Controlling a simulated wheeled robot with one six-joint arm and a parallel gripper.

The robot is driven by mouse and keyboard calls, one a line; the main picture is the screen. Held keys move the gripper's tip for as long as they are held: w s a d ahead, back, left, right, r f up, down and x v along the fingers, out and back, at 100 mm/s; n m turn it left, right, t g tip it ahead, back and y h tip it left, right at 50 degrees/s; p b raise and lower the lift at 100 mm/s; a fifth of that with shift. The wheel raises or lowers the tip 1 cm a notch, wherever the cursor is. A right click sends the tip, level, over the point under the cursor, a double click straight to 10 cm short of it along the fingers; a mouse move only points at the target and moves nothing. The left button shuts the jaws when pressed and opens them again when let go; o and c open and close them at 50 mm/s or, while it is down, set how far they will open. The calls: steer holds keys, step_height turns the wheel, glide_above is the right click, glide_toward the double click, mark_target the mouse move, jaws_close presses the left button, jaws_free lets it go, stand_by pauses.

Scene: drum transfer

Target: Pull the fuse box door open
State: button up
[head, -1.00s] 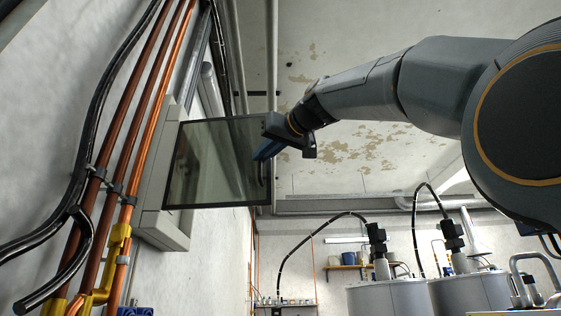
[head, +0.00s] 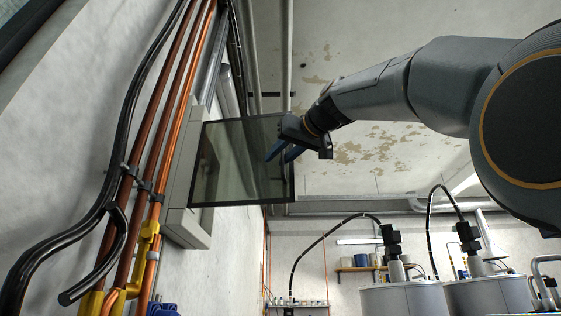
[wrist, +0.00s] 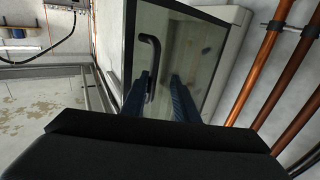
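The fuse box (head: 185,220) is a light grey cabinet on the left wall. Its dark-framed glass door (head: 230,170) stands swung out from the cabinet, with a gap behind it; the glass also shows in the wrist view (wrist: 192,45). A dark bar handle (wrist: 156,50) is on the door near its free edge. My gripper (head: 278,158) is at the door's free edge, its two blue fingers spread apart and empty. In the wrist view my fingers (wrist: 158,80) are close to the handle's lower end; whether they touch it I cannot tell.
Copper pipes (head: 160,130) and black cables (head: 130,140) run along the wall left of the box. Grey drums (head: 405,298) with hoses stand at lower right. A shelf (head: 360,269) is on the far wall. The space right of the door is open.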

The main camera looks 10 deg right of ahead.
steer(key=shift+d, duration=0.6)
steer(key=shift+a+r, duration=0.1)
steer(key=shift+a, duration=0.1)
steer(key=b+v, duration=0.2)
steer(key=v, duration=0.6)
steer(key=shift+b, duration=0.35)
steer(key=shift+w, duration=0.1)
